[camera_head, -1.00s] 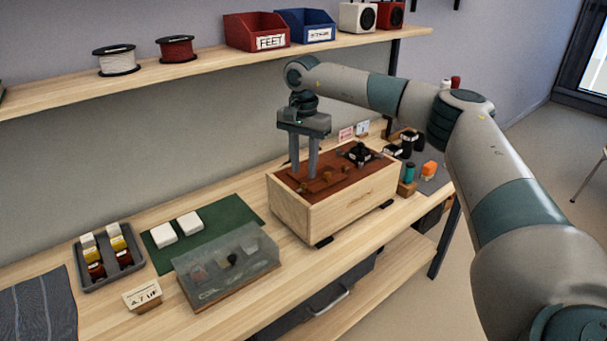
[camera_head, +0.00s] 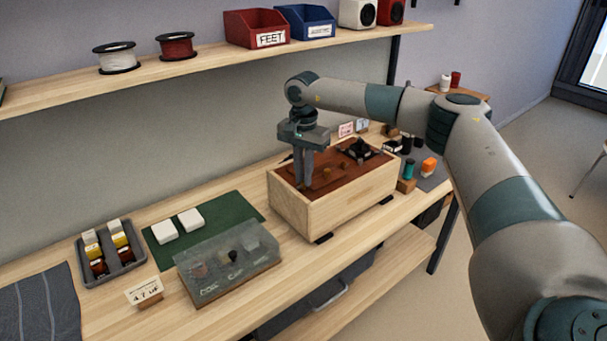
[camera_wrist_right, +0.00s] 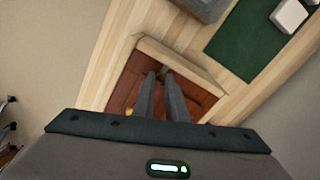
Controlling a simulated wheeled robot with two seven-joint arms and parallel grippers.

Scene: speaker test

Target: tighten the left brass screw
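A light wooden box (camera_head: 345,205) with a reddish-brown top panel (camera_head: 350,172) stands on the bench. My right gripper (camera_head: 304,186) points down at the panel's left part, its two fingers close together with a narrow gap. The fingers also show over the panel in the right wrist view (camera_wrist_right: 163,78). They are closed where the left brass screw sits, and hide it. Another brass screw (camera_head: 327,170) stands to the right, clear of the fingers; a small brass spot (camera_wrist_right: 129,112) shows in the wrist view. My left gripper is out of view.
A black part (camera_head: 358,151) lies on the panel's far right. A clear-lidded case (camera_head: 225,265), a green mat (camera_head: 228,212) and a grey tray (camera_head: 112,258) lie to the left. A shelf (camera_head: 215,65) with spools and bins runs above.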

